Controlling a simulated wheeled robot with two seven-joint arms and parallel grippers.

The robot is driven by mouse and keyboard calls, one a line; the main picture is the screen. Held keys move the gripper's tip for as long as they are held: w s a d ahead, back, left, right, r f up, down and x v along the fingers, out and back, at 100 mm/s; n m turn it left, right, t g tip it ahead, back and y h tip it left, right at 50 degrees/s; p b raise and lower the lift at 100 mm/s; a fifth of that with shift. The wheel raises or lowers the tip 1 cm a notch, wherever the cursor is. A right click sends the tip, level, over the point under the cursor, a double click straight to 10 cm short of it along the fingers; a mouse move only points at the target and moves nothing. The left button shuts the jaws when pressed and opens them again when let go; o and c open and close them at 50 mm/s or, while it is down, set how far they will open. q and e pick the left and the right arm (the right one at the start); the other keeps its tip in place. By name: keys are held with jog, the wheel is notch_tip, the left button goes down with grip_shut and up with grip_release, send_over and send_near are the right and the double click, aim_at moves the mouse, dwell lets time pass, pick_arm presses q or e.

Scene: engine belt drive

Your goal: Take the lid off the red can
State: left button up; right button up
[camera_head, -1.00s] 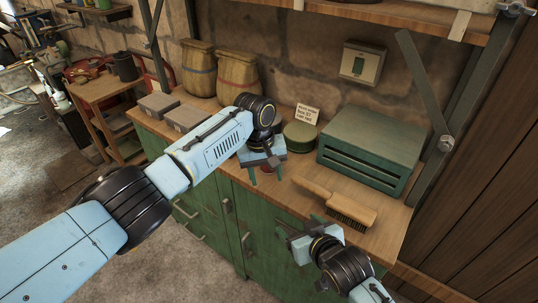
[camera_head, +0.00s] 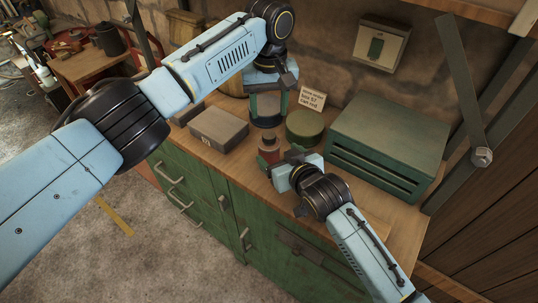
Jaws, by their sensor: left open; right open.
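The small red can (camera_head: 269,157) stands on the wooden bench top near its front edge, with a darker top part (camera_head: 267,139). My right gripper (camera_head: 281,161) is open and low beside the can, at its right. It hides part of the can, and I cannot tell whether they touch. My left gripper (camera_head: 268,108) is open, above and behind the can, with its green fingers pointing down. A dark round object (camera_head: 267,119) shows between and below those fingers. I cannot tell whether they touch it.
A round green tin (camera_head: 305,127) and a small card (camera_head: 312,98) stand right of the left gripper. A large green box (camera_head: 387,145) fills the bench's right. A grey box (camera_head: 218,129) lies at the left. Wall and shelf brackets rise behind.

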aim_at(274, 150)
jog(key=shift+x, duration=3.5)
